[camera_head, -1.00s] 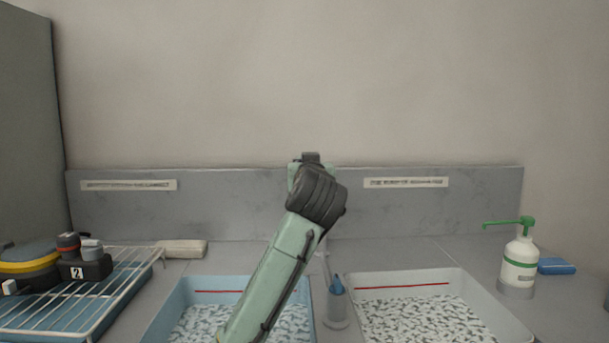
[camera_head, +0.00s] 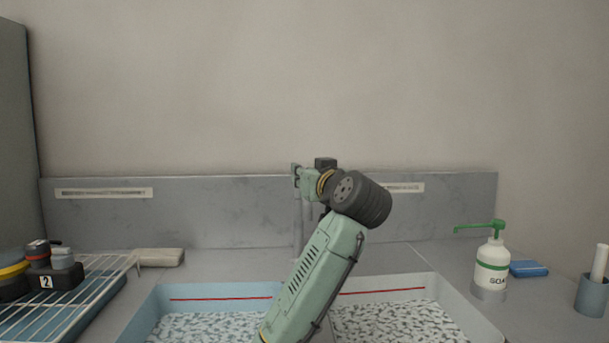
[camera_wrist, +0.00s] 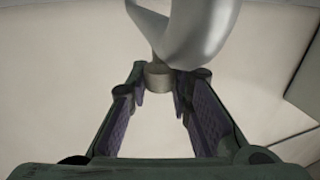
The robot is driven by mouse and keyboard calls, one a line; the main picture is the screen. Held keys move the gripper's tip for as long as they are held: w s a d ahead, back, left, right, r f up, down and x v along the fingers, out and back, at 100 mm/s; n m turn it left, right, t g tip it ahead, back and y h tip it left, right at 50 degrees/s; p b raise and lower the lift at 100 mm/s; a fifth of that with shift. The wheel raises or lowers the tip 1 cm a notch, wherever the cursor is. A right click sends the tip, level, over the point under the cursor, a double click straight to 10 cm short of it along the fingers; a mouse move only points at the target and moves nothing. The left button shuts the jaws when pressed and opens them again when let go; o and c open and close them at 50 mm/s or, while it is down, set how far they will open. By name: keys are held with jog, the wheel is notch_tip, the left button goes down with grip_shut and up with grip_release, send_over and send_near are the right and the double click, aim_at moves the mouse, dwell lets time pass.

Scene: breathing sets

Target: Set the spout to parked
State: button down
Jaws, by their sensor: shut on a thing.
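The spout (camera_wrist: 195,35) is a smooth silver curved pipe at the top of the wrist view, with a short dull cylindrical end piece (camera_wrist: 158,75). My gripper (camera_wrist: 160,84) has its two purple-padded fingers on either side of that end piece and is shut on it. In the head view my forearm and wrist stand in front of the gap between the basins. A grey upright post (camera_head: 297,218) shows just left of my wrist. Most of the spout and my fingertips are hidden there, so I cannot tell which way it points.
A blue-walled basin (camera_head: 225,291) lies left of my arm and a pale basin (camera_head: 455,300) right. A drying rack (camera_head: 85,300) with dark items stands at the left. A soap bottle (camera_head: 491,268), a blue sponge (camera_head: 528,268) and a grey cup (camera_head: 591,296) are at the right.

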jog(key=c, duration=1.4)
grip_release()
jog(key=shift+w, duration=0.1)
jog(key=v, duration=1.2)
